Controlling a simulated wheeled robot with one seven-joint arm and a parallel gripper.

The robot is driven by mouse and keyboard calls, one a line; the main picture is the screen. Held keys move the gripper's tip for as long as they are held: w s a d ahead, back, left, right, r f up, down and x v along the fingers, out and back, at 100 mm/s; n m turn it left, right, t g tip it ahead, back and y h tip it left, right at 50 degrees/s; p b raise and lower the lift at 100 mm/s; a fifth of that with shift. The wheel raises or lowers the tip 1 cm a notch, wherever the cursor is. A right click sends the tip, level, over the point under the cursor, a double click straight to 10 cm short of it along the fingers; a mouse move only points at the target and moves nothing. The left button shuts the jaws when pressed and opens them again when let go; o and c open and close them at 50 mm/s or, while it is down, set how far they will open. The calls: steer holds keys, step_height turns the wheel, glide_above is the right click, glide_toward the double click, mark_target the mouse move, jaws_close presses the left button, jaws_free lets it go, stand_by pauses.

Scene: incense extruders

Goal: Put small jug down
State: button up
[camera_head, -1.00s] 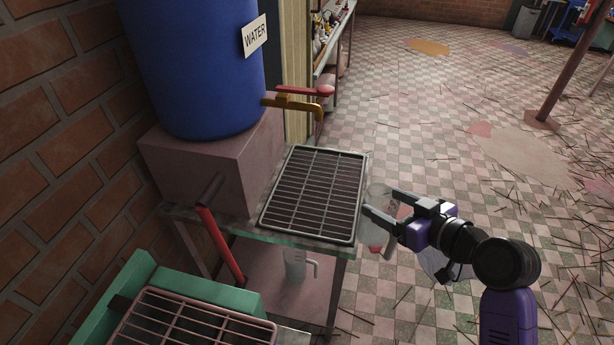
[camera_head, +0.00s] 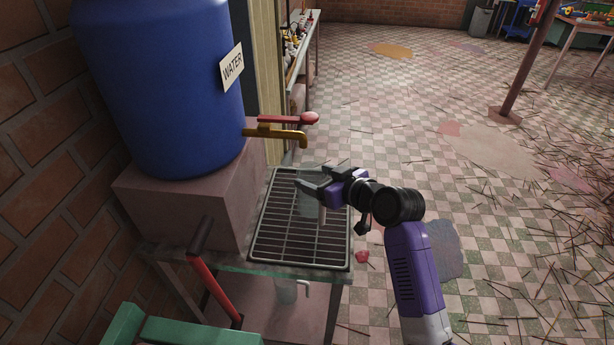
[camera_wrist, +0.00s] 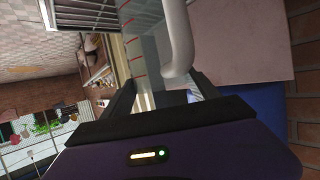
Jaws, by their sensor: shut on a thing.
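My gripper (camera_head: 312,184) is shut on a clear jug (camera_head: 308,205), which is over the right part of the metal grate (camera_head: 270,256). I cannot tell whether the jug's base touches the grate. In the wrist view, the jug (camera_wrist: 141,40) shows red measuring marks and a pale handle (camera_wrist: 178,38), between my gripper's fingers (camera_wrist: 162,92). Part of the jug is hidden by my gripper in the head view. A second clear jug (camera_head: 286,291) stands on the shelf below the grate, partly hidden.
The blue water barrel (camera_head: 160,85) stands on a pink block (camera_head: 170,205) at left. Its brass tap (camera_head: 278,131) with a red handle reaches out above the grate's far end. The near part of the grate is clear.

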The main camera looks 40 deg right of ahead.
mark_target(307, 180)
steer(key=w, duration=0.3)
steer(key=shift+w+d, duration=0.25)
steer(key=shift+w, duration=0.1)
steer(key=shift+f+p, duration=0.5)
steer(key=shift+f, duration=1.25)
steer(key=shift+f, duration=0.2)
steer(key=o, duration=1.8)
steer(key=shift+o, duration=0.2)
steer(key=shift+r, duration=0.1)
